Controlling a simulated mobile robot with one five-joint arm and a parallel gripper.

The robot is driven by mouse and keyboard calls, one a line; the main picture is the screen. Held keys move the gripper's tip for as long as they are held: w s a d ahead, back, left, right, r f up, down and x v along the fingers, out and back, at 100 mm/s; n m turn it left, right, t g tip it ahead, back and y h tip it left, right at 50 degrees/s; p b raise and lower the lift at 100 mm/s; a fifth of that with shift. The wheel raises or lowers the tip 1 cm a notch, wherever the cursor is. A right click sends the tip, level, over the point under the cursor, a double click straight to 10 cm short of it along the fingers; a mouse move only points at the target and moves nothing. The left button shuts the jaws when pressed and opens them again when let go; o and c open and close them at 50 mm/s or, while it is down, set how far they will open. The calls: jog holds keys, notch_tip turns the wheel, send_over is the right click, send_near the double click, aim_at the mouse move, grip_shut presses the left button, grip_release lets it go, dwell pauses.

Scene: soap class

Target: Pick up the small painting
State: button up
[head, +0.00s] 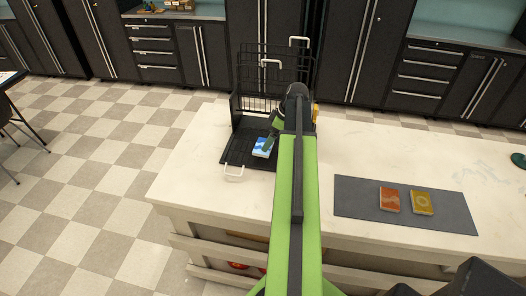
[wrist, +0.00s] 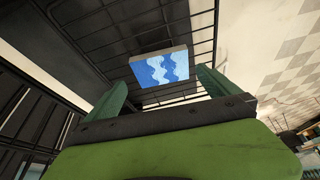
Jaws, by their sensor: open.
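The small painting (head: 261,148) is a small flat block with a blue and white wavy face. It lies on the black rack's flat base in the head view, on the counter left of my arm. It also shows in the wrist view (wrist: 160,68), just ahead of and between my two green fingertips. My gripper (head: 269,142) is open and empty at the painting's upper right edge in the head view. In the wrist view my gripper (wrist: 163,80) has a finger on each side of the painting. Whether either finger touches it I cannot tell.
The black wire rack (head: 240,122) has an upright grid back behind the painting and white handles. A grey mat (head: 355,202) on the counter (head: 190,160) bears an orange block (head: 390,200) and a yellow block (head: 422,203). The counter between rack and mat is clear apart from my arm.

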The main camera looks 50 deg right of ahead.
jog(key=b+x, duration=0.3)
jog(key=x, duration=0.2)
jog(key=shift+a+b, duration=0.1)
jog(key=shift+b, duration=0.3)
jog(key=shift+s+r, duration=0.1)
jog(key=shift+r, duration=0.1)
jog(key=c, duration=1.1)
notch_tip(320, 180, up, 10)
jog(key=p, duration=1)
